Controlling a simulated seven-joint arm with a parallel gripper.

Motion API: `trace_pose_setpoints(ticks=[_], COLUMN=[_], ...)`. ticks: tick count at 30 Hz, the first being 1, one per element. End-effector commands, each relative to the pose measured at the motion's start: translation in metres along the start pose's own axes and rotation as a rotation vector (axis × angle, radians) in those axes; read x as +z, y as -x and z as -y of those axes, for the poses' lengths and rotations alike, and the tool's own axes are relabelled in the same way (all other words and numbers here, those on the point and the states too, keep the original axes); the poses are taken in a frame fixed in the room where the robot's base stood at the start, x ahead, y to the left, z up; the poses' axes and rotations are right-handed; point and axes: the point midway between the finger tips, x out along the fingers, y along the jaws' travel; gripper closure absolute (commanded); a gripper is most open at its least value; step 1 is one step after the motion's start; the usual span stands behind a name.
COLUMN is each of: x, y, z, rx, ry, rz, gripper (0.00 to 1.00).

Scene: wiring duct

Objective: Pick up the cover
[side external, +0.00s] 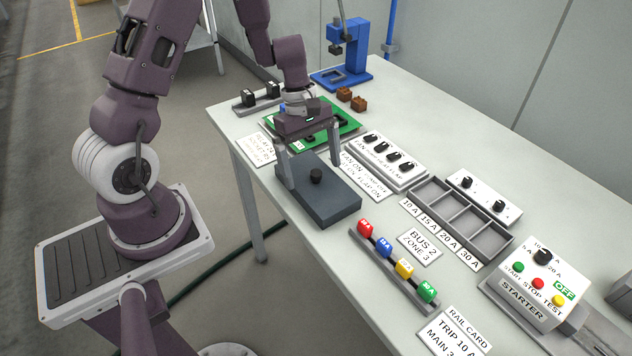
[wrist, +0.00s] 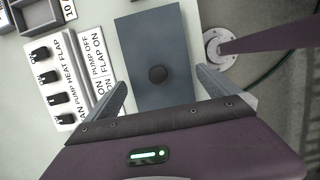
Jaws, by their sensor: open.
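The cover is a flat dark blue-grey slab (side external: 325,200) with a round black knob (side external: 316,176) on top, lying on the table near its front edge. The slab (wrist: 152,38) and its knob (wrist: 157,75) also show in the wrist view. My gripper (side external: 311,172) is open over the far end of the slab, its fingers wide apart. In the wrist view the fingertips (wrist: 160,78) stand to either side of the slab, with the knob between them. I see no finger touching the knob. Whether the fingers touch the slab's sides I cannot tell.
A green board (side external: 347,124) lies behind my gripper. A switch panel (side external: 388,160) and a divided grey tray (side external: 460,219) stand right of the slab. A rail with coloured blocks (side external: 396,262) lies in front right. A starter box (side external: 540,284) stands farther right.

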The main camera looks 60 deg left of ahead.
Motion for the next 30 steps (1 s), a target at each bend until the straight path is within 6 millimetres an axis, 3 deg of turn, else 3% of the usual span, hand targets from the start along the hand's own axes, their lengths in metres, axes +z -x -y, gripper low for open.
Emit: trace_pose_setpoints(ticks=[5, 12, 21, 26, 30], x=[0.000, 0.000, 0.001, 0.001, 0.007], y=[-0.029, -0.032, -0.032, -0.030, -0.007], z=[0.000, -0.001, -0.001, -0.001, -0.002], rx=[-0.002, 0.000, 0.000, 0.000, 0.006], ry=[-0.001, -0.005, -0.005, -0.006, -0.010], rz=[0.003, 0.000, 0.001, 0.000, -0.004], gripper=[0.00, 0.00, 0.55, 0.55, 0.55])
